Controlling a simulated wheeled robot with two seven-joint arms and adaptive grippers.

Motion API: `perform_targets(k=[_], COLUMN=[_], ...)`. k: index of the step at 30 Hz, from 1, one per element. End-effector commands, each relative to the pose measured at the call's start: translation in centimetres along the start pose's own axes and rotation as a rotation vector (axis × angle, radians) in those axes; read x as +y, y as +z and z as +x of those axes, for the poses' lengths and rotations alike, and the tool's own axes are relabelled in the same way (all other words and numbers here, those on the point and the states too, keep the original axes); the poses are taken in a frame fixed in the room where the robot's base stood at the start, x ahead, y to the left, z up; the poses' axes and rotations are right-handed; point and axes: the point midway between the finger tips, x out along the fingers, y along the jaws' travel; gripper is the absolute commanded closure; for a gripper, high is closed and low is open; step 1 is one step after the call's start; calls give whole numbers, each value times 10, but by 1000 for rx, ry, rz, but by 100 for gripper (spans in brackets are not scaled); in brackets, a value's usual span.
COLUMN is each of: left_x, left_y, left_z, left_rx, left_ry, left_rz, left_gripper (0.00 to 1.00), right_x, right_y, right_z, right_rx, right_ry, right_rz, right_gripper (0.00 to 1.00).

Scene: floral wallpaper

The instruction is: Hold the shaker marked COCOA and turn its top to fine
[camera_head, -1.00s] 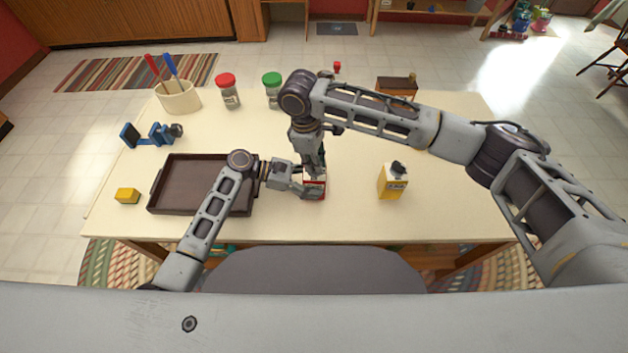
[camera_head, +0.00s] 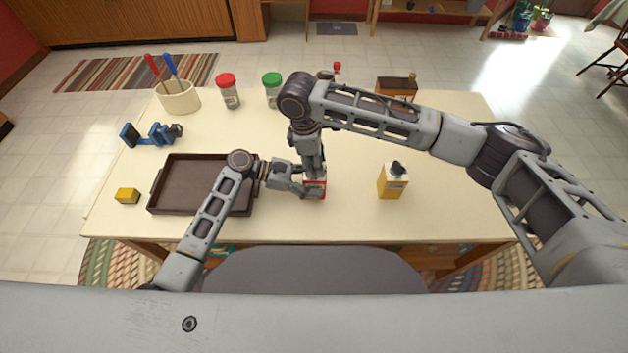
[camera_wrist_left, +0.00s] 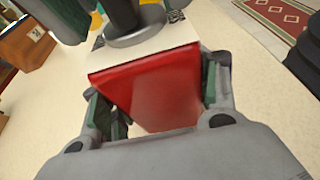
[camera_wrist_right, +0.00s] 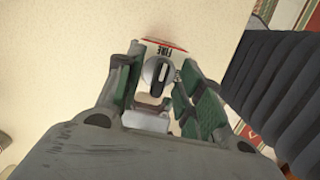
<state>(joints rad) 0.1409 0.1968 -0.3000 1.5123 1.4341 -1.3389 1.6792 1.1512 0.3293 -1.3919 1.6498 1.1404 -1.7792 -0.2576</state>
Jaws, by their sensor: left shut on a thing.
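A red box-shaped shaker (camera_head: 315,189) with a pale top stands at the front middle of the table. My left gripper (camera_head: 301,187) is shut on its sides; the left wrist view shows its red face (camera_wrist_left: 155,88) between the fingers. I cannot read a name on it. On its top is a round grey knob (camera_wrist_right: 156,72); lettering that looks like "FINE" (camera_wrist_right: 163,50) is beside it. My right gripper (camera_wrist_right: 160,75) points down over the top, with its fingers apart on either side of the knob and gaps showing. A yellow shaker (camera_head: 392,183) with a dark knob stands to the right.
A brown tray (camera_head: 160,203) lies left of the shaker, partly under my left arm. A brown box (camera_head: 396,88) is behind my right arm.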

Motion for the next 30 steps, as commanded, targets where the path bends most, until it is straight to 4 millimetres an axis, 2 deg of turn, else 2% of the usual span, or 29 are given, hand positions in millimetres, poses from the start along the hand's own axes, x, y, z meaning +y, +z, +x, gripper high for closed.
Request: perform_targets(k=[30], left_x=[0], left_y=[0], left_z=[0], left_rx=[1], left_ry=[0], left_rz=[-1], left_gripper=[62], right_x=[0], right_y=[7], right_z=[-46], right_rx=[1], right_ry=[0], right_rz=[0], right_gripper=[63])
